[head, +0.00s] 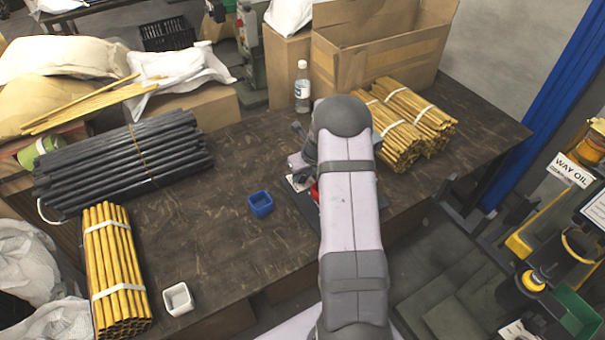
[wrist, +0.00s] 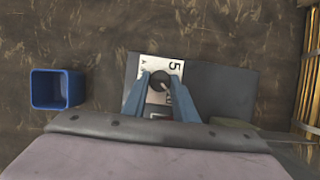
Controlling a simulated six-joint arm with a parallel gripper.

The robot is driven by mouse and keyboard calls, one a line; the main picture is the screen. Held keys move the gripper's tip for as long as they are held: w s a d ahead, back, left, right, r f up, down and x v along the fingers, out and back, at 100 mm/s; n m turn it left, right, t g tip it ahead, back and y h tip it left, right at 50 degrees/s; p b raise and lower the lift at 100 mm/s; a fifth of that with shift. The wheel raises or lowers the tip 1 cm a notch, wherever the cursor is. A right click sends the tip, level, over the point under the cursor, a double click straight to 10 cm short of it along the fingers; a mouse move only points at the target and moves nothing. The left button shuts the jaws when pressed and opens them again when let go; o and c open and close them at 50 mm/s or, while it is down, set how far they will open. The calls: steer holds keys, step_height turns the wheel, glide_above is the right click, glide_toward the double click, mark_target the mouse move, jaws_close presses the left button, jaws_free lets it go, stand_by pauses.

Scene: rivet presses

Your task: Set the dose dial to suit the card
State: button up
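In the wrist view a round black knob (wrist: 159,81) with a light mark stands over a white printed sheet (wrist: 150,68). The sheet shows a large sideways "5" and smaller letters; I cannot tell whether it is the card or the dial's face. Both lie on a dark grey plate (wrist: 225,90). My gripper (wrist: 160,77) has its two blue fingers on either side of the knob, close to it. Whether they touch it is unclear. In the head view my arm hides the knob; a corner of white (head: 298,182) and a bit of red (head: 314,190) show beside it.
A blue square cup (head: 260,204) stands left of the plate, also in the wrist view (wrist: 57,74). A white cup (head: 178,299) is at the front left. Yellow rod bundles (head: 412,122) and a bottle (head: 302,88) stand behind. Dark rods (head: 125,165) lie left. The table between is clear.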

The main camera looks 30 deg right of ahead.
mark_target(303, 176)
steer(key=shift+d+f+n+y+b, duration=0.1)
steer(key=shift+n+y+b, duration=0.2)
steer(key=shift+n+b, duration=0.3)
steer(key=shift+n+y, duration=0.6)
steer(key=shift+n, duration=1.1)
steer(key=o, duration=1)
steer(key=shift+o, duration=0.2)
step_height(303, 176, up, 10)
steer(key=shift+b, duration=0.4)
